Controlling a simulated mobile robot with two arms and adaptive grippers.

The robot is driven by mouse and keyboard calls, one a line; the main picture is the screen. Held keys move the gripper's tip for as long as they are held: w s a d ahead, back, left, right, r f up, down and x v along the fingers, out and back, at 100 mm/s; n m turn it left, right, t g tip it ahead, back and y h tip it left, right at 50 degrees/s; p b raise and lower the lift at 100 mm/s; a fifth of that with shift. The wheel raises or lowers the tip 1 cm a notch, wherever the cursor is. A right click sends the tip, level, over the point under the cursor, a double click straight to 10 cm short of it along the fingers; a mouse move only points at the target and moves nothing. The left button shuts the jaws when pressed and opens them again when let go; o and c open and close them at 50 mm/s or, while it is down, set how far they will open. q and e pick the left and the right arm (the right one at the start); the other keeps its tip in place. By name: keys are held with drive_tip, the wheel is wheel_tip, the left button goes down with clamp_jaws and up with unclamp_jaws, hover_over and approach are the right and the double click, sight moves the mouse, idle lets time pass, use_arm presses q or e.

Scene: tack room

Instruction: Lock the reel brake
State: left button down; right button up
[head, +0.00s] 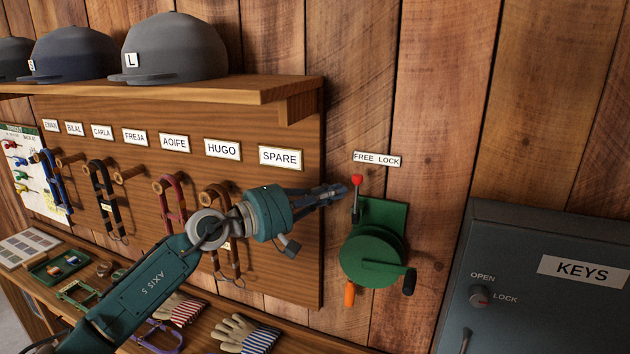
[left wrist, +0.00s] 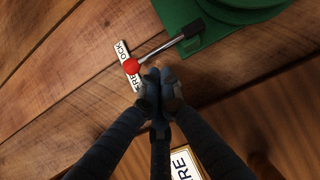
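The green reel (head: 372,258) is mounted on the plank wall, with a dark crank knob at its right and an orange piece below. Its brake lever has a red knob (head: 357,180) and stands nearly upright, under the left, FREE part of the FREE LOCK label (head: 377,159). My left gripper (head: 342,192) is just left of the lever, fingers together and nothing seen between them. In the left wrist view the fingertips (left wrist: 160,84) are close beside the red knob (left wrist: 132,66) and metal rod; I cannot tell if they touch. My right gripper is not in view.
A grey KEYS cabinet (head: 545,285) with an OPEN/LOCK knob stands at the right. A pegboard (head: 290,220) with name labels and hanging bridles is behind my left arm. A shelf (head: 240,92) with caps is above. Gloves (head: 245,335) lie on the bench below.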

use_arm(q)
drive_tip(key=shift+d+f, duration=0.15)
drive_tip(key=shift+d, duration=0.25)
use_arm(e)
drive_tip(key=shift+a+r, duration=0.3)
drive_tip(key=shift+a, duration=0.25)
use_arm(q)
drive_tip(key=shift+s+d+r+m+b, duration=0.15)
drive_tip(key=shift+d+r+m+b, duration=0.1)
drive_tip(key=shift+m+b, duration=0.25)
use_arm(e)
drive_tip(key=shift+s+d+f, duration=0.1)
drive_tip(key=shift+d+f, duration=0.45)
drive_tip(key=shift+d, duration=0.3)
